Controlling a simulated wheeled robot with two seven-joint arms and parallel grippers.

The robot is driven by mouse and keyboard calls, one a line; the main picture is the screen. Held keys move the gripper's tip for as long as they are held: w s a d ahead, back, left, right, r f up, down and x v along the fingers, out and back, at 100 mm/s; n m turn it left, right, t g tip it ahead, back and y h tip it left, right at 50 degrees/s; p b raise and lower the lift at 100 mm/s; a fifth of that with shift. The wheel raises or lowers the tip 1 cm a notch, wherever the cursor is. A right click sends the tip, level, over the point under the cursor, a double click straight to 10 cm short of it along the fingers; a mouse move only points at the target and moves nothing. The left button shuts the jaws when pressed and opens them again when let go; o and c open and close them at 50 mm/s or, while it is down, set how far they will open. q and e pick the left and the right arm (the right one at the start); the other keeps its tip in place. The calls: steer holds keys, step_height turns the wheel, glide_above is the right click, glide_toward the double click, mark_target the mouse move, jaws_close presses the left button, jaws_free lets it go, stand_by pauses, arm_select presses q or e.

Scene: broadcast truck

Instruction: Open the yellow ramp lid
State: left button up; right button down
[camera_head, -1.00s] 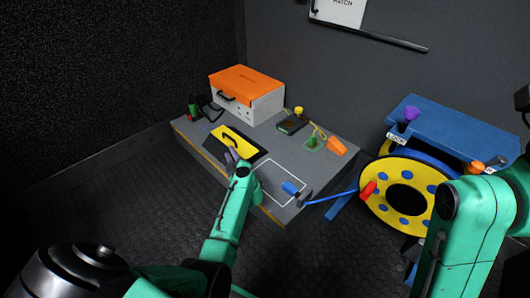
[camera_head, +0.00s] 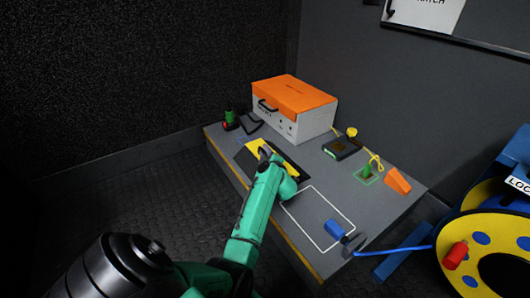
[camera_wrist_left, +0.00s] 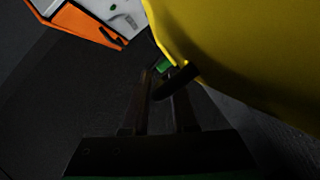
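The yellow ramp lid (camera_head: 289,163) lies in a dark surround on the grey bench, partly hidden by my left arm. In the left wrist view, the yellow lid (camera_wrist_left: 245,50) fills the upper right, very close. A dark bar that looks like its handle (camera_wrist_left: 178,82) crosses in front of one finger. My left gripper (camera_head: 265,152) is at the lid in the head view. In the wrist view, its fingers (camera_wrist_left: 160,75) show a narrow gap beside the bar. I cannot tell whether they grip it. My right gripper is out of view.
An orange-topped white case (camera_head: 292,107) stands behind the lid. A dark device with a yellow knob (camera_head: 342,147), an orange wedge (camera_head: 397,181) and a blue plug (camera_head: 334,229) sit to the right. A yellow cable reel (camera_head: 480,240) stands right of the bench.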

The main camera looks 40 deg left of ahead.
arm_select(q)
steer(key=shift+r, duration=0.1)
jaws_close()
steer(key=shift+d, duration=0.1)
stand_by(1.2)
